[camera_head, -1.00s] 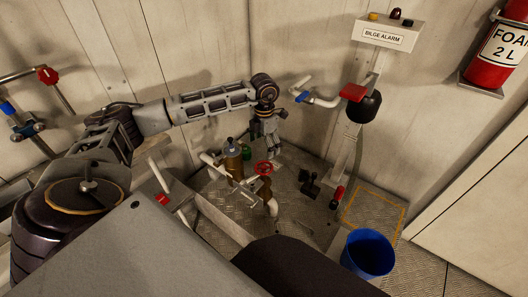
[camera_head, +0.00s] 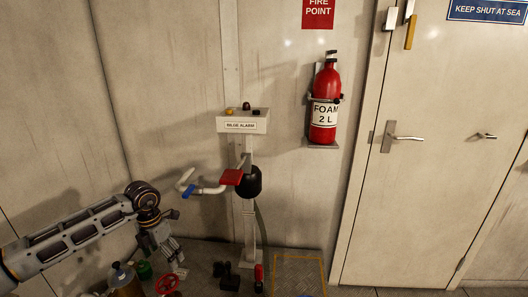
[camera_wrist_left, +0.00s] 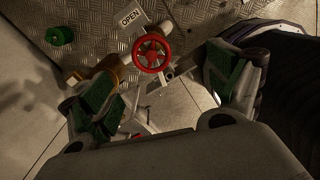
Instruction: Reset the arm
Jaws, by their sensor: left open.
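My left arm (camera_head: 75,238) reaches in from the left in the head view. Its gripper (camera_head: 176,262) hangs downward, above the pipework by the wall. In the left wrist view the two fingers of the gripper (camera_wrist_left: 170,92) are wide apart with green pads, and nothing is between them in its grasp. A red handwheel (camera_wrist_left: 151,52) shows beyond and between the fingers, apart from them, with an "OPEN" tag (camera_wrist_left: 131,17) beside it. The red handwheel also shows at the bottom of the head view (camera_head: 167,284). My right gripper is in neither view.
A foam extinguisher (camera_head: 325,103) hangs on the wall. A white door (camera_head: 435,160) is at right. A green item (camera_head: 143,270) sits near the gripper.

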